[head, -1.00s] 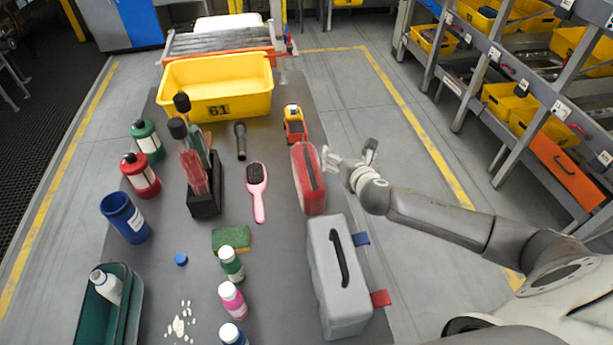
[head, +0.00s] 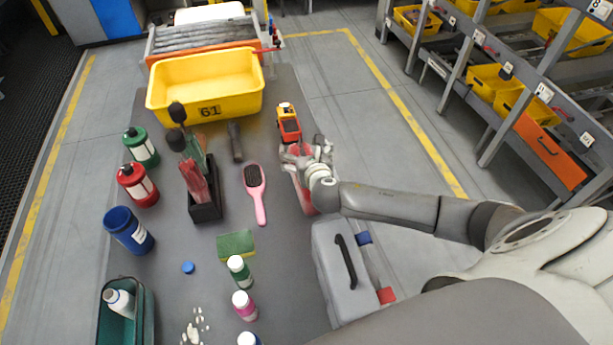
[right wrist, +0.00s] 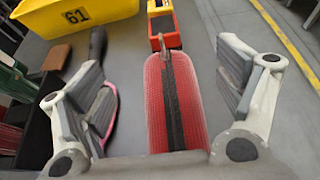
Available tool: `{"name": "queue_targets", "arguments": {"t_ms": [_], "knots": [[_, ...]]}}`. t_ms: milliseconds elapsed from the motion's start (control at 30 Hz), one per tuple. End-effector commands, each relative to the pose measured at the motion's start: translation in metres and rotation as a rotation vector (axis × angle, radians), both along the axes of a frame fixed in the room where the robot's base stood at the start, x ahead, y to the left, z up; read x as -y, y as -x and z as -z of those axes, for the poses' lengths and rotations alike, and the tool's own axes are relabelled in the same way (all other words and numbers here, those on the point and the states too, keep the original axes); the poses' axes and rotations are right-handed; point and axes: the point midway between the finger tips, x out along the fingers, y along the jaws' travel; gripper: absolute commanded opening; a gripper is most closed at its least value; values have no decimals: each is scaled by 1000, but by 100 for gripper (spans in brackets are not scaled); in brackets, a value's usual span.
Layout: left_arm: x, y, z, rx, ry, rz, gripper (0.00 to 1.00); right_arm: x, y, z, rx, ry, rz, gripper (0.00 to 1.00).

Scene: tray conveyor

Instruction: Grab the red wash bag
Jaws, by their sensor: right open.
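The red wash bag (head: 303,191) lies on the grey table near its right edge, partly hidden under my right gripper in the head view. In the right wrist view the red wash bag (right wrist: 188,108) has a dark zip strip along its top and lies between the spread fingers. My right gripper (head: 306,153) is above the bag; it also shows in the right wrist view (right wrist: 165,85), open and empty, with one finger on each side of the bag. I cannot tell whether the fingers touch it. My left gripper is not in view.
A toy truck (head: 288,123) stands just beyond the bag, and a grey case (head: 346,275) just nearer. A pink hairbrush (head: 256,192) lies to the left. A yellow bin (head: 205,88) stands at the far end. Several bottles stand on the table's left and near parts.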

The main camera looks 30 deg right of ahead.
Motion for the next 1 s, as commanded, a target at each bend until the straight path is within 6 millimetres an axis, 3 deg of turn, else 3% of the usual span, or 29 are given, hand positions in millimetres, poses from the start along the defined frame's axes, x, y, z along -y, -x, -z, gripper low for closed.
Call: {"name": "queue_targets", "arguments": {"t_ms": [267, 700, 1000], "knots": [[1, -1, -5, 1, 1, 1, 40, 4, -11, 4, 0, -1, 1, 88], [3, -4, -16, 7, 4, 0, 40, 16, -46, 23, 0, 0, 0, 88], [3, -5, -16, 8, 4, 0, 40, 17, -49, 25, -1, -2, -1, 88]]}}
